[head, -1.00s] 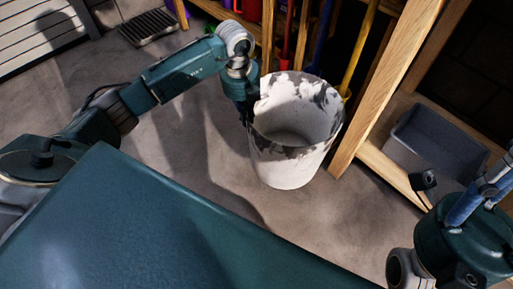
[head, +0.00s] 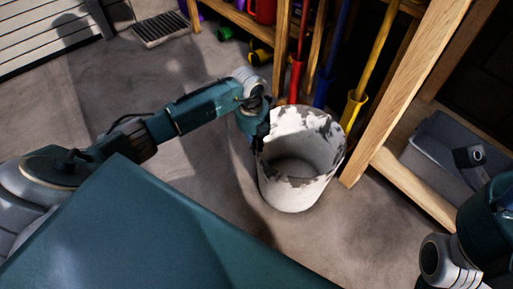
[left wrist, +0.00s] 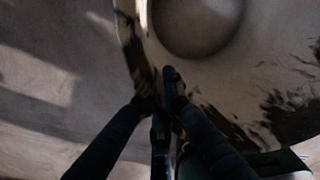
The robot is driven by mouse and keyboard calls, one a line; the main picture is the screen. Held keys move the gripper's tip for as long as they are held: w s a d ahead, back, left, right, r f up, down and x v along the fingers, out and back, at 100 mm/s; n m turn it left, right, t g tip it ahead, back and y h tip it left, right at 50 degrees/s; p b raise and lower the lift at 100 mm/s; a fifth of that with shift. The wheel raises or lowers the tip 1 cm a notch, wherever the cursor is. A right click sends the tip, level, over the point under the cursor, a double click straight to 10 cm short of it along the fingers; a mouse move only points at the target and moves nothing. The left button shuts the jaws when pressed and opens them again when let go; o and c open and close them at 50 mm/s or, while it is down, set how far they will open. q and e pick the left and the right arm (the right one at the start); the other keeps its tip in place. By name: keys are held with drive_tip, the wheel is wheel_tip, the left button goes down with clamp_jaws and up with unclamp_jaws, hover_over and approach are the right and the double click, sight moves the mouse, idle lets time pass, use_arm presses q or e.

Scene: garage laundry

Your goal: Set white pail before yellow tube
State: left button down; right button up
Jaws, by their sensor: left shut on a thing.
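The white pail (head: 292,194), with grey patches around its rim, is upright near the wooden rack. I cannot tell whether its base touches the floor. My left gripper (head: 258,137) is shut on the left side of its rim. In the left wrist view, the fingers (left wrist: 168,100) close over the patchy pail wall (left wrist: 250,90), and the pail's inside shows beyond them. The yellow tube (head: 352,110) stands at the rack, behind and to the right of the pail, with a yellow pole rising from it. My right arm shows at the lower right, but its gripper is out of frame.
A red tube (head: 296,80) and a blue tube (head: 323,88) stand left of the yellow one. A wooden post (head: 400,95) rises right of the pail. A grey bin (head: 440,150) sits on a low shelf at right. Floor left of the pail is clear.

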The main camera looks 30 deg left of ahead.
use_arm(q)
drive_tip(key=shift+w+d+r, duration=0.1)
drive_tip(key=shift+w+r, duration=0.05)
drive_tip(key=c, duration=2.2)
unclamp_jaws()
drive_tip(key=shift+f, duration=0.25)
drive_tip(key=o, duration=0.3)
